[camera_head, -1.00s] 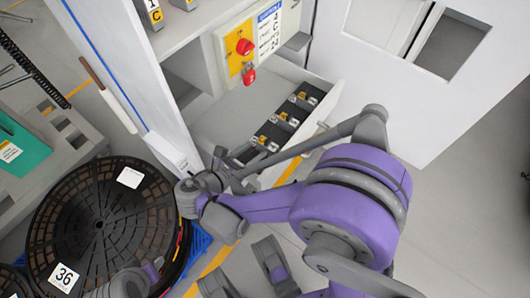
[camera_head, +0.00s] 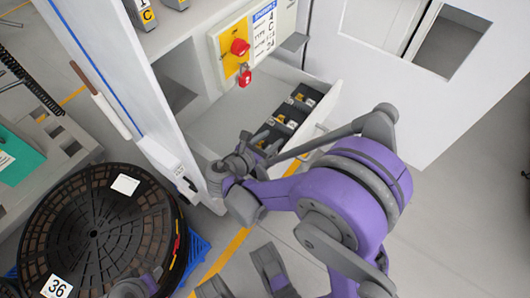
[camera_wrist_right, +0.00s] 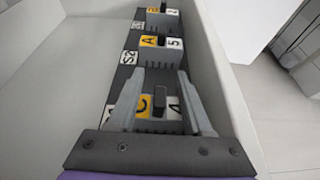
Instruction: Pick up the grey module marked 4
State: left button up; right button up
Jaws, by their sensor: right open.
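The grey module marked 4 (camera_wrist_right: 160,108) sits in the nearest visible slot of a dark strip in the right wrist view. It has a yellow C label, a white 4 label and a dark upright tab. My right gripper (camera_wrist_right: 162,92) is open, with one finger on each side of the module; whether they touch it cannot be told. In the head view my right gripper (camera_head: 247,142) is over the near end of the strip (camera_head: 288,117) and hides part of it.
The strip lies in an open white drawer (camera_head: 325,105). Modules marked 5 (camera_wrist_right: 160,50) and, farther back, another (camera_wrist_right: 160,18) stand behind. A red knob (camera_head: 240,47) and red padlock (camera_head: 244,78) are above the drawer. A black reel (camera_head: 100,235) stands at lower left.

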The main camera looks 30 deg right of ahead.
grip_shut()
jog(key=shift+r, duration=0.1)
dwell(0.4)
